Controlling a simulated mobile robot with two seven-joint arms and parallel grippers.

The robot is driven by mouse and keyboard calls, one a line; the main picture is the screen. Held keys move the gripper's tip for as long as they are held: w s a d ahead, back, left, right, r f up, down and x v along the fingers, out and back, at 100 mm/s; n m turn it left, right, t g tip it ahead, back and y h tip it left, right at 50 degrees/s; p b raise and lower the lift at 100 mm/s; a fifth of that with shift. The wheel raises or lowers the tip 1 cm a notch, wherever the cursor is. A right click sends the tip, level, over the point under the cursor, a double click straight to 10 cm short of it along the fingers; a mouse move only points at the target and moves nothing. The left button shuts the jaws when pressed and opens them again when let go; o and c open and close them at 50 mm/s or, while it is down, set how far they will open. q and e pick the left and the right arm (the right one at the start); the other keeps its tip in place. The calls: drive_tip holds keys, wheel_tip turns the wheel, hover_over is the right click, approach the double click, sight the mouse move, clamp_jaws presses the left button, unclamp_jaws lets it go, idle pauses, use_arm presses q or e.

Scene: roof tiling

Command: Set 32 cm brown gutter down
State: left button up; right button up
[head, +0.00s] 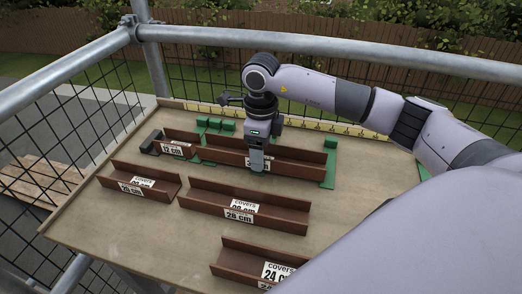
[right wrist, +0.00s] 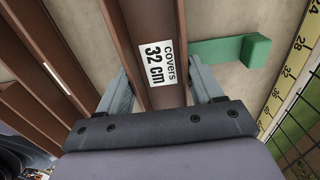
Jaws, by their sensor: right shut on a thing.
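The 32 cm brown gutter (head: 302,167) is a long U-shaped channel near the back of the board in the head view, beside green pieces. In the right wrist view the gutter (right wrist: 148,20) shows its white "covers 32 cm" label between the fingers. My right gripper (head: 257,163) points down over the gutter's middle and is shut on it, one finger at each side (right wrist: 166,88). I cannot tell whether the gutter's underside touches the board. My left gripper is not in view.
A 12 cm gutter (head: 177,148) lies at the back left by a dark block. Other brown gutters lie nearer: one at left (head: 128,180), a 28 cm one (head: 205,199) and a 24 cm one (head: 235,260). A yellow measuring tape (head: 345,128) lines the back edge. Metal rails surround the board.

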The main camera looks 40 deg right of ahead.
drive_tip(key=shift+f, duration=0.15)
drive_tip(key=shift+f, duration=0.15)
drive_tip(key=o, duration=1.2)
wheel_tip(320, 180, up, 12)
drive_tip(key=shift+r, duration=0.15)
